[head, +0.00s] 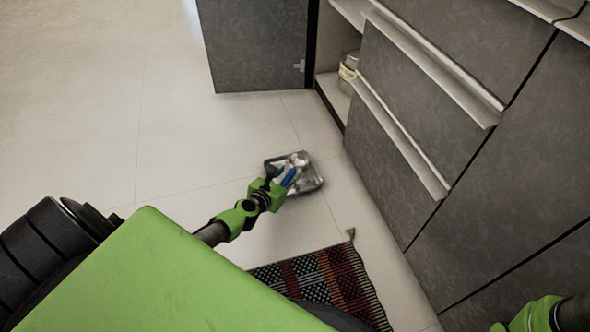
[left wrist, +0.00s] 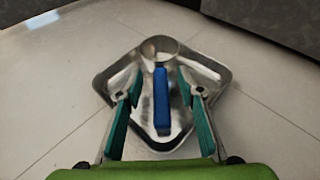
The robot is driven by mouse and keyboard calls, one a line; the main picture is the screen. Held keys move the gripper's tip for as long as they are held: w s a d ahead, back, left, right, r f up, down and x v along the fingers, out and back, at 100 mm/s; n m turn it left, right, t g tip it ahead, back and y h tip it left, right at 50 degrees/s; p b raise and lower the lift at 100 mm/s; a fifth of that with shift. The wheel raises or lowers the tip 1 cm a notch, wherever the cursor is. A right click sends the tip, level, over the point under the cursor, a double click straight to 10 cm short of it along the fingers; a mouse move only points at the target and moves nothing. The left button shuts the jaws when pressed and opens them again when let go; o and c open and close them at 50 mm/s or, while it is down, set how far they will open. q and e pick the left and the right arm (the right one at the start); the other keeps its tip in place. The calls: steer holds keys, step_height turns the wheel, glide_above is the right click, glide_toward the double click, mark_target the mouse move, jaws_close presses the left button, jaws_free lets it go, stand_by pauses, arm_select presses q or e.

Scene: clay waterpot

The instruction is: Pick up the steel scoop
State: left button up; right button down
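The steel scoop (left wrist: 159,48) has a round metal bowl and a blue handle (left wrist: 161,100). It lies in a square, shiny metal tray (left wrist: 215,70) on the floor; the tray also shows in the head view (head: 311,184). My left gripper (left wrist: 159,85) is over the tray with its two teal-padded fingers apart, one on each side of the blue handle. Gaps show between the handle and both fingers. In the head view my left gripper (head: 279,172) partly covers the tray and scoop. My right gripper is out of view; only part of its green arm shows at bottom right.
A patterned rug (head: 318,283) lies on the tiled floor near the tray. Grey drawers (head: 420,90) stand to the right. A cabinet door (head: 254,45) is open, with a metal container (head: 347,72) inside. The floor to the left is clear.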

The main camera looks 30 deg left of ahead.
arm_select(q)
steer(key=shift+b+x, duration=0.3)
steer(key=shift+x, duration=0.75)
jaws_close()
steer(key=shift+r, duration=0.1)
